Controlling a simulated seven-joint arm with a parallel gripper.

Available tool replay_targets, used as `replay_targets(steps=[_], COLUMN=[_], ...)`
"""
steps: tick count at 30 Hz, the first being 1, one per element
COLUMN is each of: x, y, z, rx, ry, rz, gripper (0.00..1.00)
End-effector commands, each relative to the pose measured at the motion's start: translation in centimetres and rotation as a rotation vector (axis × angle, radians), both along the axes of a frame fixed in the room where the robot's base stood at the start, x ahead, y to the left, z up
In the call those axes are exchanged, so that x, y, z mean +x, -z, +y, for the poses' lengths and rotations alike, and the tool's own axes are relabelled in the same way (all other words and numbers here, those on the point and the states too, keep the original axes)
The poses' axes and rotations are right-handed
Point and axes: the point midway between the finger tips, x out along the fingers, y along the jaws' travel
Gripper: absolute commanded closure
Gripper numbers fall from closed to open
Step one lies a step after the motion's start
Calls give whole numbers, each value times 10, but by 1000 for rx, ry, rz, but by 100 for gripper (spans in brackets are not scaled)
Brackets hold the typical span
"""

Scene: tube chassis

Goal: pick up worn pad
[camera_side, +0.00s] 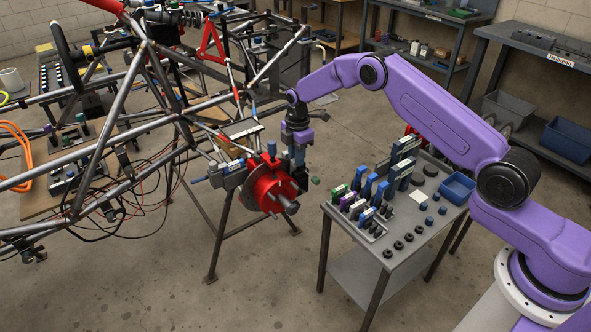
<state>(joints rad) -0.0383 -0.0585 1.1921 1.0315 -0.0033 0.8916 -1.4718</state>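My gripper (299,160) points down just right of and behind the red hub (274,188) on the tube chassis (150,70). Its fingers are small and dark here, and I cannot tell whether they are open or shut or hold anything. The red hub has a grey disc behind it and a grey shaft end facing front right. No part can be made out for certain as the worn pad.
A grey cart (345,235) stands right of the hub. It carries upright blue, green and purple blocks (366,190), several black round parts (398,245) and a blue bin (457,187). Cables hang under the chassis at left. Shelves line the back right. Floor between chassis and cart is clear.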

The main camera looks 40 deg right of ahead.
Motion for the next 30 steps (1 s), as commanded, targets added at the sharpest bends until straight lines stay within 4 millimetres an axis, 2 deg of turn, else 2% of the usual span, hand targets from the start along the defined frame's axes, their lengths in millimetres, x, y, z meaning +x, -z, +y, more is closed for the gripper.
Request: replay_targets(steps=[1,2,11,17,23,30], x=[0,0,0,1,1,1], y=[0,0,-1,-10,-35,-76], z=[0,0,0,0,0,0], rx=[0,0,0,0,0,0], ry=[0,0,0,0,1,0], rz=[0,0,0,-3,-4,-4], gripper=[95,100,100,100,100,100])
